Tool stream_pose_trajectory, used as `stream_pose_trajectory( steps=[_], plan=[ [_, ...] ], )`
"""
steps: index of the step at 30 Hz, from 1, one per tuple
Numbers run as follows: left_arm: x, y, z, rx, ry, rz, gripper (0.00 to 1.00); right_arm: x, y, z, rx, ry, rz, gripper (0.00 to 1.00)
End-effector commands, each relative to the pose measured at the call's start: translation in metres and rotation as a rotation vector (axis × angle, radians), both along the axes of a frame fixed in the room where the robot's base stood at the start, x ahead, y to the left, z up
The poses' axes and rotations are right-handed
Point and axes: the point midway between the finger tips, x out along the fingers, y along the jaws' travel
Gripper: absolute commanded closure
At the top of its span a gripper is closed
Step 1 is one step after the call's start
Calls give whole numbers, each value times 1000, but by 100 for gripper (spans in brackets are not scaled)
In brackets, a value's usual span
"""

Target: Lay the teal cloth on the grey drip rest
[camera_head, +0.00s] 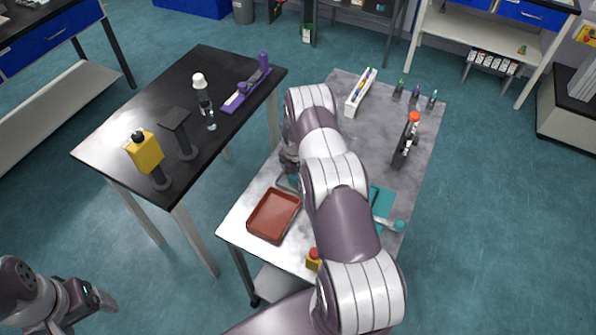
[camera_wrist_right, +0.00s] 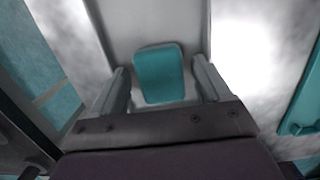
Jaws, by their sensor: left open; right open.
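The teal cloth (camera_wrist_right: 160,75) shows in the right wrist view as a small rounded rectangle between the two fingers of my right gripper (camera_wrist_right: 162,85). The fingers stand apart, with gaps on both sides of the cloth. The cloth appears to lie on a pale grey surface with straight raised sides, likely the grey drip rest (camera_wrist_right: 125,30). In the head view my right arm hides most of this spot; part of my right gripper (camera_head: 288,172) shows beside the arm. My left gripper (camera_head: 104,300) is open and empty at the lower left, away from the tables.
A red-brown tray (camera_head: 273,214) and a yellow-and-red item (camera_head: 314,259) are near the front of the grey table. A flat teal item (camera_head: 384,204) lies right of my arm. A white box (camera_head: 360,92) and an orange-topped tool (camera_head: 407,138) stand farther back. The black table (camera_head: 110,150) is left.

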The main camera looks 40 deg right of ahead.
Motion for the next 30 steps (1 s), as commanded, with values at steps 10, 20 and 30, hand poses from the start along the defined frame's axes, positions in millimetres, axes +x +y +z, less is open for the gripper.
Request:
stream_pose_trajectory(
  steps=[10,20,30],
  plan=[
    [0,0,-5,0,0,0,22,-1,4,43,-1,-4,-1,22],
    [0,0,-16,0,0,0,22,-6,12,114,0,-1,0,22],
    [0,0,-16,0,0,0,22,-67,132,219,113,-112,-870,22]
  ],
)
